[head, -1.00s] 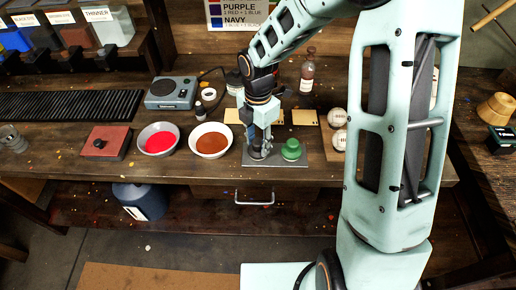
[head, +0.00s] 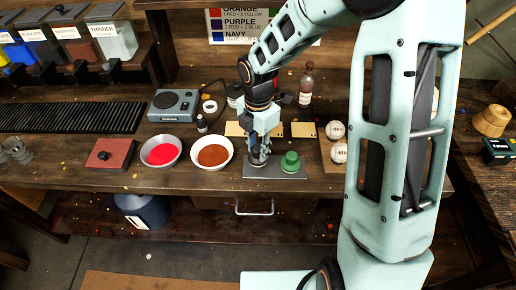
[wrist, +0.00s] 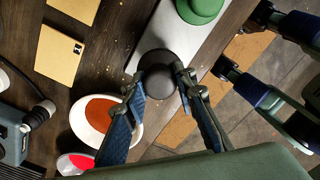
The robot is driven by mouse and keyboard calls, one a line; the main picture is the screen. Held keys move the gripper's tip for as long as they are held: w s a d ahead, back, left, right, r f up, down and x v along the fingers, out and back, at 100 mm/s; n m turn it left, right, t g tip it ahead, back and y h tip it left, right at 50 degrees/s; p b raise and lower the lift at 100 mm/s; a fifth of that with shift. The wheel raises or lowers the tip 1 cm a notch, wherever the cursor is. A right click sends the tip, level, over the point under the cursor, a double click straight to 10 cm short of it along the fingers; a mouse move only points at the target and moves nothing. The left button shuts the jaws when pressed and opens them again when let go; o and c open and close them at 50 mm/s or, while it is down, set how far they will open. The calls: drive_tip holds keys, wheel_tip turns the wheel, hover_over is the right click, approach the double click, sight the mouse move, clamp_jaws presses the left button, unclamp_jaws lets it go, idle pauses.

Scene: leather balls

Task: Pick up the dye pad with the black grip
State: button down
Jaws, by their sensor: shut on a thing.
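The dye pad with the black grip (wrist: 157,82) is a dark round piece at the grey metal plate (head: 290,173). It also shows in the head view (head: 257,161), partly hidden by my fingers. My gripper (wrist: 162,88) is shut on it, with one finger on each side in the wrist view. In the head view my gripper (head: 260,150) points down over the plate's left part. The pad is at or very near the plate; I cannot tell if it touches. A green dye pad (head: 291,162) stands on the plate just to the right.
A bowl of orange-brown dye (head: 212,153) and a bowl of red dye (head: 160,151) stand left of the plate. A red-brown block with a black knob (head: 109,154) is farther left. Pale balls (head: 338,153) lie on a board at right. Yellow-tan pieces (head: 302,130) lie behind.

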drive_tip(key=s+d+r+p, duration=0.4)
drive_tip(key=s+d+r, duration=0.4)
drive_tip(key=s, duration=0.3)
drive_tip(key=shift+d+r, duration=0.3)
drive_tip(key=shift+r, duration=0.6)
drive_tip(key=c, duration=2.3)
unclamp_jaws()
drive_tip(key=c, duration=0.3)
drive_tip(key=shift+a, duration=0.1)
